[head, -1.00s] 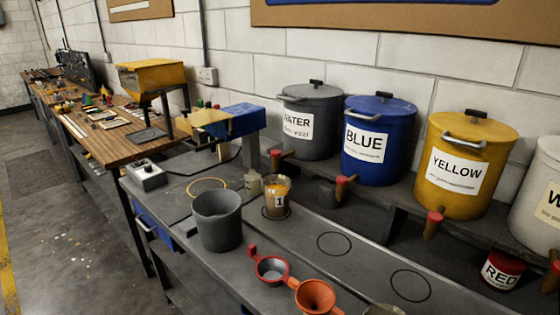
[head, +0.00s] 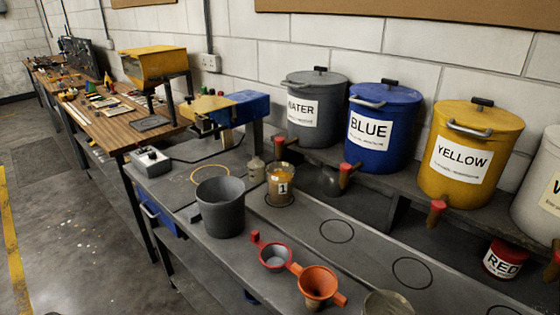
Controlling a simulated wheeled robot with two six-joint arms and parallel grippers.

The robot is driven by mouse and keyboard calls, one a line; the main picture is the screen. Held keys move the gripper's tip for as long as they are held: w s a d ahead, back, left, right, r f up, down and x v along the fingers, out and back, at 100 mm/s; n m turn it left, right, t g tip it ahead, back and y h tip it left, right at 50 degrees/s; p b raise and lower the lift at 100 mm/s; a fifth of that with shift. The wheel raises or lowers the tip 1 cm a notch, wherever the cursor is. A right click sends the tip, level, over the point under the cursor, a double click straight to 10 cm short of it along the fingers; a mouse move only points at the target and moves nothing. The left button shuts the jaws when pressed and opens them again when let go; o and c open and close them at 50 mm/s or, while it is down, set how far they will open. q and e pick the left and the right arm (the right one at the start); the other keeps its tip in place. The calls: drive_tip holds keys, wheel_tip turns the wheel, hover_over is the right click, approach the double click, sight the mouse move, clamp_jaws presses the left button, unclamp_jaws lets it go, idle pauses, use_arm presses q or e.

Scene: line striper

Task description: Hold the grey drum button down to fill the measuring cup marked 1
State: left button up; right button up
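The grey drum (head: 316,108), labelled WATER, stands on the raised shelf at the back, left of the blue drum. The measuring cup marked 1 (head: 281,187) stands upright on a ring mark on the grey bench, in front of the grey drum. It looks clear with an amber-brown tint, and I cannot tell its fill level. Neither of my grippers is in view.
The blue drum (head: 383,127) and yellow drum (head: 468,155) stand to the right, with red-topped taps below. Empty ring marks lie right of the cup.

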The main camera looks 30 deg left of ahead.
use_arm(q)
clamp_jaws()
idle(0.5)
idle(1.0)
